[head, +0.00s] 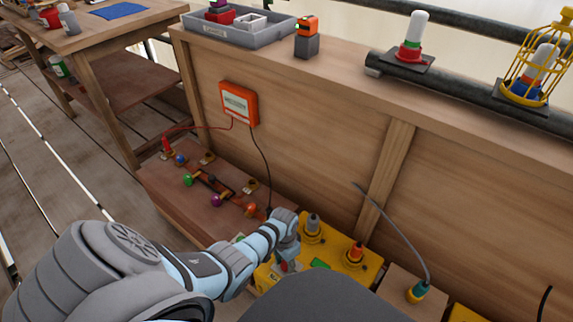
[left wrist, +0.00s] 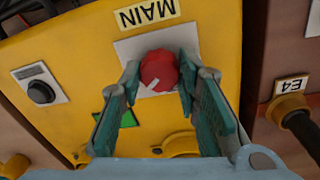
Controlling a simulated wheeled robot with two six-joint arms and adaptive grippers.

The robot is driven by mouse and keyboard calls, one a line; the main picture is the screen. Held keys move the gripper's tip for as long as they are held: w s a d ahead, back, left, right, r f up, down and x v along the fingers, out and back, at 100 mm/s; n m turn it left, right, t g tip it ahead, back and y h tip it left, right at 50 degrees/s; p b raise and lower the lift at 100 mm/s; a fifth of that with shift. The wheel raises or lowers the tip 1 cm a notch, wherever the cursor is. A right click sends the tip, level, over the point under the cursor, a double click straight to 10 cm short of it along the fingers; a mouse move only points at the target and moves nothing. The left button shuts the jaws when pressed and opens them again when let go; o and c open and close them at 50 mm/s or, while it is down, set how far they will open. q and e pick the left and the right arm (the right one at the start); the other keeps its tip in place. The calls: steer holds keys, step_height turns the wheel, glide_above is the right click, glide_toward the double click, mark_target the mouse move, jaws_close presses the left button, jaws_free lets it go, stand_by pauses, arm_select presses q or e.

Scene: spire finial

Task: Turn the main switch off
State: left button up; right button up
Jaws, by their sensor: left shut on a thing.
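The main switch is a round red knob (left wrist: 160,66) on a pale plate, on a yellow box (left wrist: 65,55). A "MAIN" label (left wrist: 147,13), upside down in the left wrist view, is beside it. A white mark on the knob points to the lower left of that view. My left gripper (left wrist: 159,76) has its two teal-padded fingers closed on either side of the knob. In the head view my left gripper (head: 287,263) is low over the yellow box (head: 335,243), and the knob is hidden there. My right gripper is not in view.
A black button (left wrist: 41,92) and a green patch (left wrist: 117,117) are on the same box. A connector labelled E4 (left wrist: 300,117) is beside it. Grey and orange connectors (head: 313,225) stand near my gripper. A wooden board with colored knobs (head: 188,180) and an orange meter (head: 239,104) are behind.

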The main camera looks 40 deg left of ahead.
arm_select(q)
steer(key=n+p, duration=0.1)
steer(key=n, duration=0.3)
steer(key=shift+n+p, duration=0.3)
steer(key=n+p, duration=0.1)
steer(key=n, duration=0.3)
steer(key=shift+t, duration=0.3)
steer(key=shift+n, duration=0.9)
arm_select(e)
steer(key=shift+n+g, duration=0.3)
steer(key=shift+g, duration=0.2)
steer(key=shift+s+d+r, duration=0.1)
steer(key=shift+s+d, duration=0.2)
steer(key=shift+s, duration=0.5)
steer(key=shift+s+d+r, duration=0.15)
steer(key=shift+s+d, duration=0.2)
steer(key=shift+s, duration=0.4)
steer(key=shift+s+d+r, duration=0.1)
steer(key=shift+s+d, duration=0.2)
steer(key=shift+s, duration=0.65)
arm_select(q)
steer(key=o, duration=1.2)
steer(key=shift+c, duration=0.2)
